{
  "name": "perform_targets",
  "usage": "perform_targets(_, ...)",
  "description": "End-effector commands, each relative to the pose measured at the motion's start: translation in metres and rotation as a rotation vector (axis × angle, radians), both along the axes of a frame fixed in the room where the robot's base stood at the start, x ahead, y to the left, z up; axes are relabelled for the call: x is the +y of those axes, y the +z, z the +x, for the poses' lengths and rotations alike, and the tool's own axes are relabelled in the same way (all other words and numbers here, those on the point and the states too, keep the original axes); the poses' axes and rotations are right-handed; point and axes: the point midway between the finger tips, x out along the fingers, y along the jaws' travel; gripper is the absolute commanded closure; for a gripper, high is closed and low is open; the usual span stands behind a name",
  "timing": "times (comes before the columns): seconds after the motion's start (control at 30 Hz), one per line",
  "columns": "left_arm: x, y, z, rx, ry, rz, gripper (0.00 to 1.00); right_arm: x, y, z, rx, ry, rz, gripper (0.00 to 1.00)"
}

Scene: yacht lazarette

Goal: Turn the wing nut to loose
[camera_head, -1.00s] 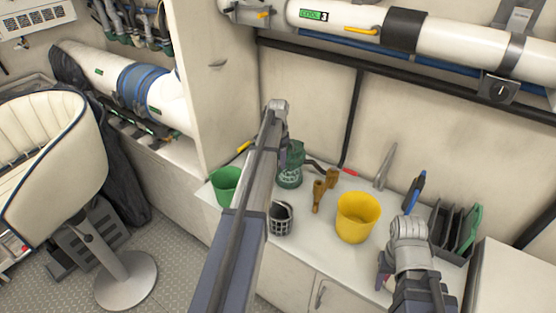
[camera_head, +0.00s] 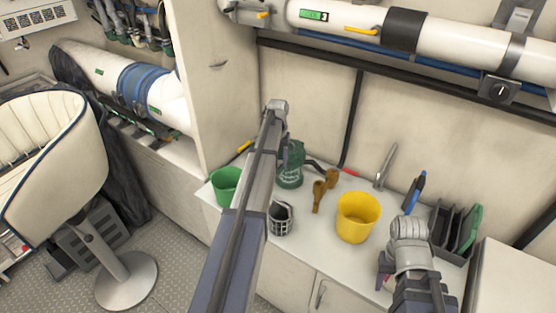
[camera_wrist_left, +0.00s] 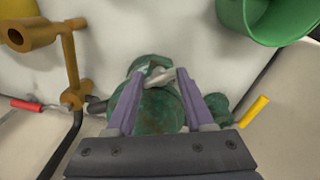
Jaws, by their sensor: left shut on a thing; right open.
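The wing nut (camera_wrist_left: 159,76) is a small grey metal piece on top of a worn green housing (camera_wrist_left: 152,108) in the left wrist view. My left gripper (camera_wrist_left: 161,80) has its two purple fingers on either side of it and is shut on it. In the head view the green housing (camera_head: 291,168) stands on the white counter, partly behind my left arm, and the wing nut and left fingertips are hidden there. My right gripper (camera_head: 384,268) is open over the counter's front right, mostly hidden by its own wrist, and is apart from the green housing.
Near the green housing are a green bucket (camera_head: 225,184), a dark basket (camera_head: 281,220), brown fittings (camera_head: 319,194) and a yellow bucket (camera_head: 356,218). A dark rack (camera_head: 450,234) stands at the right. A white pipe (camera_head: 455,42) runs above.

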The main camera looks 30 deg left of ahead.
Motion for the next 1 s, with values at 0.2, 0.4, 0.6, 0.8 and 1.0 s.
perform_targets(0.2,0.0018,0.0001,0.0,0.0,0.021,0.003,1.0,0.0,0.0001,0.0,0.0,0.0,0.0,0.5)
perform_targets(0.4,0.0019,0.0001,0.0,0.0,0.021,0.003,1.0,0.0,0.0001,0.0,0.0,0.0,0.0,0.5)
perform_targets(0.6,0.0017,0.0001,-0.0001,0.0,0.02,0.002,0.37,0.0,0.0001,0.0,0.0,0.0,0.0,0.5)
perform_targets(0.8,0.0009,0.0,-0.0001,0.0,0.019,0.001,0.2,0.0,0.0,0.0,0.0,0.0,0.0,0.5)
perform_targets(1.0,0.0005,0.0003,0.0,0.0,0.019,0.001,0.2,0.0,0.0003,0.0,0.0,0.0,0.0,0.5)
